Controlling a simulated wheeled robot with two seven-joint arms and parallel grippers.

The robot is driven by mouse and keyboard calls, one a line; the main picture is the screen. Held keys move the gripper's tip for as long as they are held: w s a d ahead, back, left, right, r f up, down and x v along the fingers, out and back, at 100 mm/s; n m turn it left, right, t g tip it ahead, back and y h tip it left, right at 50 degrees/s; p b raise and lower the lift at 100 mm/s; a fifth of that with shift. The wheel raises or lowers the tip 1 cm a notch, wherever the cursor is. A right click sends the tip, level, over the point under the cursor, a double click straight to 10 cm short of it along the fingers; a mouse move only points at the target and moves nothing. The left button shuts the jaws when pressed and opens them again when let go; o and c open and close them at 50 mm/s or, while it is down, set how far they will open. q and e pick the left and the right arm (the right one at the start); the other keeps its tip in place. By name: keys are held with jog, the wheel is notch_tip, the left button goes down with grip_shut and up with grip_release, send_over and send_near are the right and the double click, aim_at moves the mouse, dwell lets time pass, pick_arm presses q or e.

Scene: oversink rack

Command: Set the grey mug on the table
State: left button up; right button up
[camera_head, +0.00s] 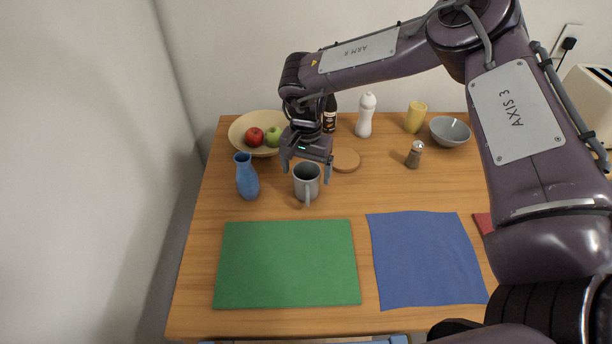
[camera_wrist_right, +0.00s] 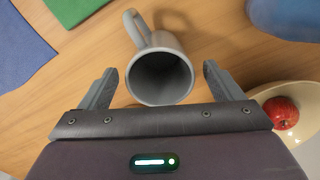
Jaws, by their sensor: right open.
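The grey mug (camera_head: 306,186) stands upright on the wooden table (camera_head: 420,195), with its handle toward the front. My right gripper (camera_head: 306,172) is open just above and behind the mug, its fingers spread to either side. In the right wrist view the mug (camera_wrist_right: 160,75) lies between the two open fingertips (camera_wrist_right: 157,80), its dark opening toward the camera. I cannot tell whether a finger touches it. My left gripper is not in view.
A blue vase (camera_head: 247,178) stands close left of the mug. A bowl with apples (camera_head: 238,130) and a round cork coaster (camera_head: 346,160) are behind. A green mat (camera_head: 287,264) and a blue cloth (camera_head: 424,258) lie in front. A pepper shaker (camera_head: 414,155) stands to the right.

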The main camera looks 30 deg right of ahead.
notch_tip(320, 180, up, 10)
jog(key=p, duration=0.1)
jog(key=shift+f+p, duration=0.25)
jog(key=shift+p, duration=0.15)
